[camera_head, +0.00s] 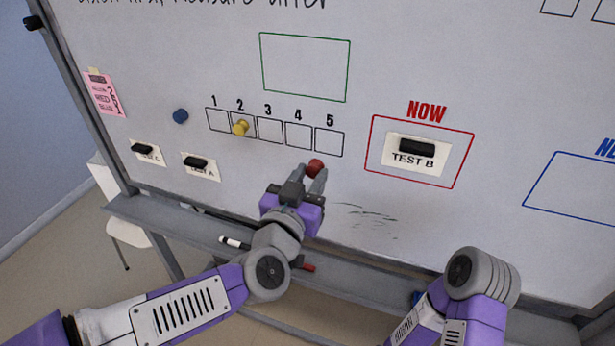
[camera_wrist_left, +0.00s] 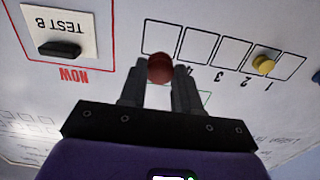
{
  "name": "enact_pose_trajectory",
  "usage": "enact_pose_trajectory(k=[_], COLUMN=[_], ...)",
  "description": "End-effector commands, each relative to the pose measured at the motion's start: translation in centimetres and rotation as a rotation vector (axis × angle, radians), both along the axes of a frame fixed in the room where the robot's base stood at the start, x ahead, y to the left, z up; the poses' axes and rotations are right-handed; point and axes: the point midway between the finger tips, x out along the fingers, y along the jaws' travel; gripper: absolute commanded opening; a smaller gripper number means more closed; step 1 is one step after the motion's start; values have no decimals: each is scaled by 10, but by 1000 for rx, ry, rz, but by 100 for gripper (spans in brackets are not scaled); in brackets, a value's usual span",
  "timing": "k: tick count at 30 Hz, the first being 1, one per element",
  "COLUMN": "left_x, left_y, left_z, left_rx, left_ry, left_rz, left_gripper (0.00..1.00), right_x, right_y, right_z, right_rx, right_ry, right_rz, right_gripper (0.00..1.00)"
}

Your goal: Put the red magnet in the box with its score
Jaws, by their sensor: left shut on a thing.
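My left gripper (camera_head: 314,176) is shut on the round red magnet (camera_head: 316,166), just below the gap between boxes 4 and 5. The magnet also shows between the fingertips in the left wrist view (camera_wrist_left: 160,67). The row of boxes numbered 1 to 5 (camera_head: 298,135) is on the whiteboard; box 2 holds a yellow magnet (camera_head: 240,127), and the others look empty. A blue magnet (camera_head: 180,116) sits left of box 1. A pink note (camera_head: 104,93) at the left edge has words and numbers too small to read surely. My right gripper is out of view.
A "TEST B" card (camera_head: 428,169) with a black magnet (camera_head: 416,147) is inside the red NOW frame (camera_head: 468,152). Two other cards with black magnets are at lower left. A tray (camera_head: 180,217) with markers runs below the board.

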Motion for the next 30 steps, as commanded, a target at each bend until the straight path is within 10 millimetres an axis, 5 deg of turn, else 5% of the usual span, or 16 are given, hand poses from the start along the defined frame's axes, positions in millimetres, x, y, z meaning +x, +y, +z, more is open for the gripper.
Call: enact_pose_trajectory(k=[30], left_x=[69], left_y=[-21], left_z=[-1], left_rx=[-1], left_ry=[1], left_rz=[3], left_gripper=[10], right_x=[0], right_y=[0], right_z=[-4], right_rx=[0], right_ry=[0], right_rz=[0], right_gripper=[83])
